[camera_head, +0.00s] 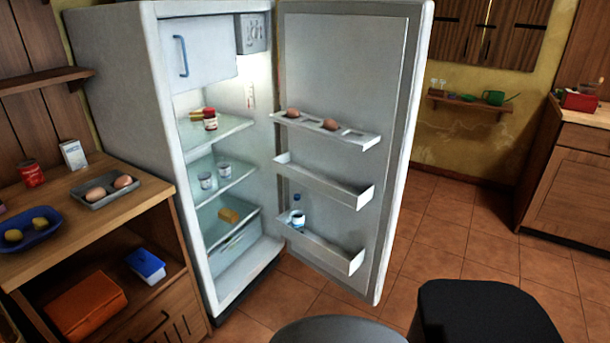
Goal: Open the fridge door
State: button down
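The white fridge (125,85) stands left of the middle with its lit inside showing. Its door (345,70) is hinged at the right of the cabinet and stands wide open, its inner side with several shelves facing me. The small freezer flap (205,50) with a blue handle is shut. The outer face of the door is hidden. My gripper is not in view; dark rounded parts at the bottom edge seem to be my own body.
A wooden counter (145,185) with an egg tray (97,194), a blue dish (30,240) and a red can (30,173) stands at the left. Another wooden cabinet (565,185) stands at the right. The tiled floor (450,240) right of the door is clear.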

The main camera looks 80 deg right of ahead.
aim_at(360, 65)
jog(key=u, duration=0.65)
jog(key=k, duration=1)
jog(key=z, duration=1.8)
jog(key=i, duration=0.5)
